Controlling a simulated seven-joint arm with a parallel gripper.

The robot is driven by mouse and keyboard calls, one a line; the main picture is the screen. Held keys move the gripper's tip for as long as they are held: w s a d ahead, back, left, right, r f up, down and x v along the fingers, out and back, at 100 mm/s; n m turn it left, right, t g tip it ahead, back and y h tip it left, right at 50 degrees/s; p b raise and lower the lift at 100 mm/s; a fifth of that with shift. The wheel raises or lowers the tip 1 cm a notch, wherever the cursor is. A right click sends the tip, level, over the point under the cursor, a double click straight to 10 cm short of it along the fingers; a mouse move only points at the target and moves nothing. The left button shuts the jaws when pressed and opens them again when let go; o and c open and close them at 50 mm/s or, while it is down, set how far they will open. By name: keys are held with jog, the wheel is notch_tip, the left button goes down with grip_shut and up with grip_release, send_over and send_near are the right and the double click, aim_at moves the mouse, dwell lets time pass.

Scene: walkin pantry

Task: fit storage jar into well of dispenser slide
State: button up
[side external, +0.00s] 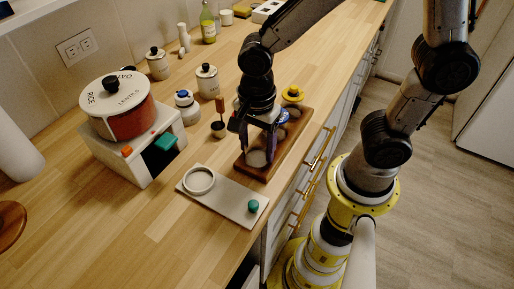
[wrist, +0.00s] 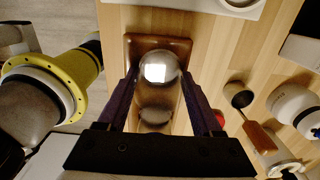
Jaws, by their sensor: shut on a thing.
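My gripper (side external: 256,136) points down over the brown wooden tray (side external: 245,171) and is shut on the storage jar (wrist: 158,68). In the wrist view, the jar's shiny round top shows between the two fingers, near the end of the tray. In the side view the fingers partly hide the jar, and I cannot tell whether it is clear of the tray. The dispenser slide (side external: 226,198) is a pale flat plate with a raised ring around its well (side external: 199,181) and a green knob (side external: 253,206). The well looks empty. The slide lies left of and in front of the tray, apart from my gripper.
The white dispenser (side external: 142,168) with a red drum (side external: 131,121) stands left of the slide. A scoop (side external: 219,116), a blue-topped container (side external: 187,106) and lidded canisters (side external: 207,82) stand behind.

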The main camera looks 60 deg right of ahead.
aim_at(256, 136)
jog(key=shift+r, duration=0.5)
notch_tip(256, 136, up, 2)
jog(key=shift+r, duration=0.2)
jog(key=s+d+r, duration=0.5)
jog(key=s+r, duration=0.5)
jog(key=s, duration=0.3)
jog(key=w+a+r, duration=0.1)
jog(key=w+a, duration=0.7)
jog(key=w, duration=0.1)
jog(key=w+a+f, duration=0.2)
jog(key=w+f, duration=0.1)
jog(key=w+a+f, duration=0.3)
jog(key=w, duration=0.1)
jog(key=w+a+f, duration=0.2)
jog(key=w+f, duration=0.1)
jog(key=shift+w+a, duration=0.15)
jog(key=shift+a, duration=0.2)
jog(key=shift+w+a+f, duration=0.2)
jog(key=shift+w+f, duration=0.15)
jog(key=shift+f, duration=0.1)
jog(key=shift+w+a+f, duration=0.1)
jog(key=shift+w+f, duration=0.05)
jog(key=shift+f, duration=0.85)
jog(key=shift+w+a+f, duration=0.1)
jog(key=shift+w+f, duration=0.05)
jog(key=shift+f, duration=0.8)
jog(key=shift+f, duration=0.15)
